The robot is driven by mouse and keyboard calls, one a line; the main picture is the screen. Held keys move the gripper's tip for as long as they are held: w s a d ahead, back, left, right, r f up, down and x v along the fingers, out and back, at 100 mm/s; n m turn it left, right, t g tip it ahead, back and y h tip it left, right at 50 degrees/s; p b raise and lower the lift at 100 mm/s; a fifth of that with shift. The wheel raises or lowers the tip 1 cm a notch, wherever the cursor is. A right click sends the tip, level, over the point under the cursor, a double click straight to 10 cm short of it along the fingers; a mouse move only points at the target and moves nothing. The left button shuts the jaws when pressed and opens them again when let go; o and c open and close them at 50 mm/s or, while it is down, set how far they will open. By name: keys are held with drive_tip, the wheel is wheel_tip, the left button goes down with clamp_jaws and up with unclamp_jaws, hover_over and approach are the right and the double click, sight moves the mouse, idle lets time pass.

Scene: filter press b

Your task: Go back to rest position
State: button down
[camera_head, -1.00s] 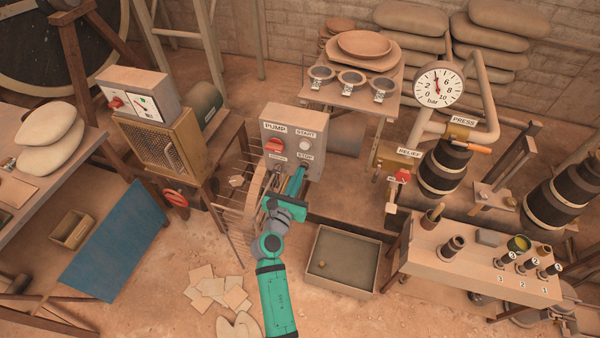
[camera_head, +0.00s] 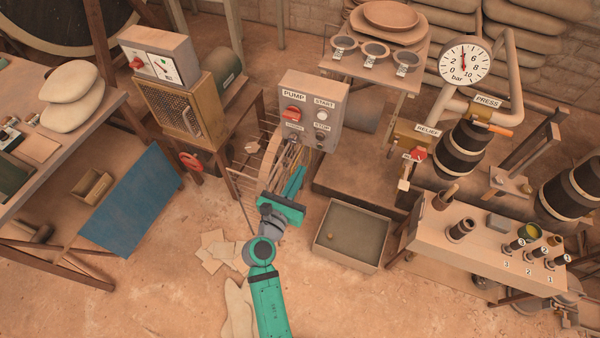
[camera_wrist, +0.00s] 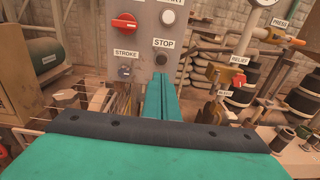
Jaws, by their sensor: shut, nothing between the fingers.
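My gripper (camera_head: 294,184) is the teal end of my arm, below and in front of the grey pump control box (camera_head: 312,109). Its two fingers lie together with nothing between them. In the wrist view the closed fingers (camera_wrist: 161,96) point toward the box, just below the STOP button (camera_wrist: 162,59). I cannot tell a contact there; in the head view the fingers look apart from the box.
A wire rack (camera_head: 258,165) stands close left of my gripper. An open bin (camera_head: 352,262) sits on the floor to the right. A bench (camera_head: 425,225) with several numbered cups stands further right. The press gauge (camera_head: 464,63) is behind it. Floor near my arm is partly clear, with paper scraps (camera_head: 216,250).

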drive_tip(key=shift+d, duration=0.1)
idle(0.5)
drive_tip(key=s+f+m+g+y, duration=0.1)
drive_tip(key=s+f+m+y, duration=0.1)
drive_tip(key=s+f+m, duration=0.3)
drive_tip(key=s+f+m+y, duration=0.1)
drive_tip(key=s+m, duration=0.2)
drive_tip(key=s, duration=0.4)
drive_tip(key=s+f+m+g+y, duration=0.1)
drive_tip(key=s+f+m+y, duration=0.2)
drive_tip(key=s, duration=0.4)
drive_tip(key=s+d+r+m, duration=0.2)
drive_tip(key=s+r+m, duration=0.3)
drive_tip(key=s+m, duration=0.4)
drive_tip(key=s+d+r+m, duration=0.2)
drive_tip(key=s+r+m, duration=0.3)
drive_tip(key=s+m, duration=0.4)
drive_tip(key=m, duration=0.3)
drive_tip(key=shift+r+t, duration=0.2)
drive_tip(key=shift+t, duration=0.2)
drive_tip(key=c, duration=2.4)
unclamp_jaws()
drive_tip(key=shift+c, duration=0.2)
